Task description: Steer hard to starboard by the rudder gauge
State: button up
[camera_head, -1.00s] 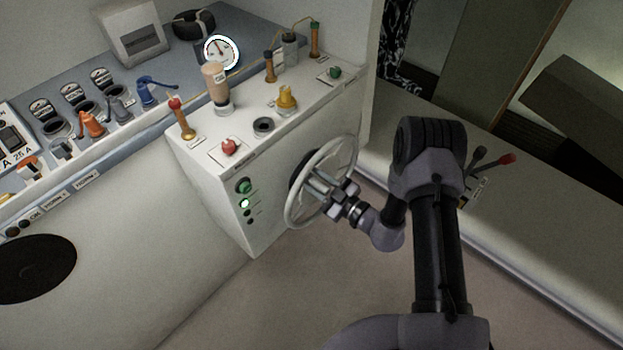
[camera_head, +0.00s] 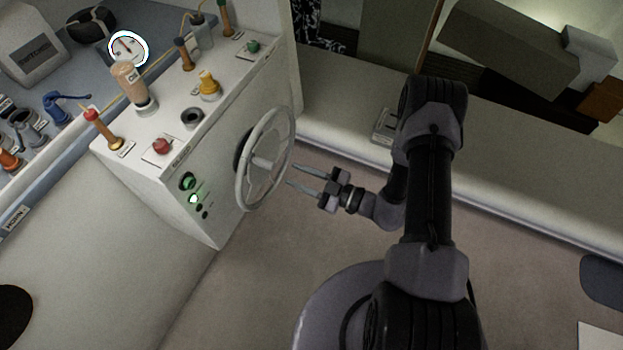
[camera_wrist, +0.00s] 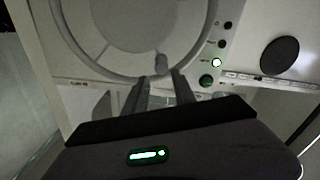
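The steering wheel (camera_head: 247,181) is a pale grey ring on the side face of the white helm console. It also shows large in the wrist view (camera_wrist: 84,48). The round white rudder gauge (camera_head: 128,48) stands on the blue-grey dash behind the console. Its needle is small and looks near the upright, leaning slightly left; I cannot read the scale. My gripper (camera_head: 294,175) is to the right of the wheel, its two fingers apart and pointing at it. In the head view a gap shows between the fingertips and the rim. Nothing is between the fingers.
The white console top (camera_head: 222,88) carries a red button (camera_head: 162,146), a yellow knob (camera_head: 209,86) and several levers. A pale bench (camera_head: 350,108) runs behind my arm. Open floor (camera_head: 240,285) lies below the wheel.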

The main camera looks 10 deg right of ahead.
jog(key=v, duration=0.4)
dwell(1.0)
